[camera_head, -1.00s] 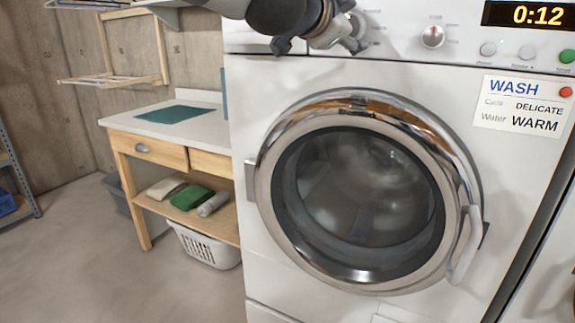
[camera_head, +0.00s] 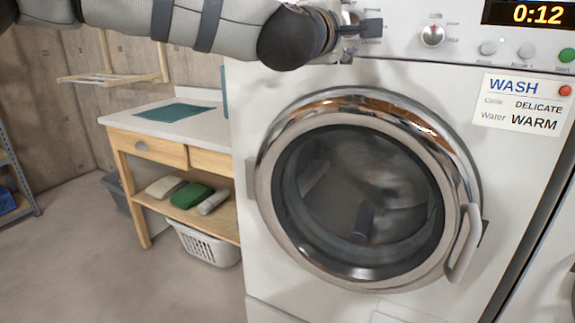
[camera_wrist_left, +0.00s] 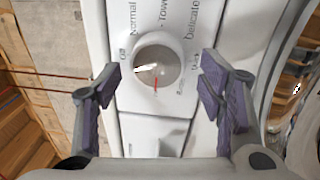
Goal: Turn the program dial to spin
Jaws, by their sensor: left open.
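The program dial (camera_wrist_left: 158,62) is a round pale knob on the white washing machine (camera_head: 270,200). I cannot make out a spin label. My left gripper (camera_wrist_left: 160,85) is open, with one purple-padded finger on each side of the dial, apart from it. In the head view the left gripper (camera_head: 362,38) is at the control panel's left part and mostly hides this dial. My right gripper is not in view.
A card (camera_head: 522,103) reads WASH, DELICATE, WARM. The round door (camera_head: 365,190) is shut below. A wooden table (camera_head: 150,130) stands left.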

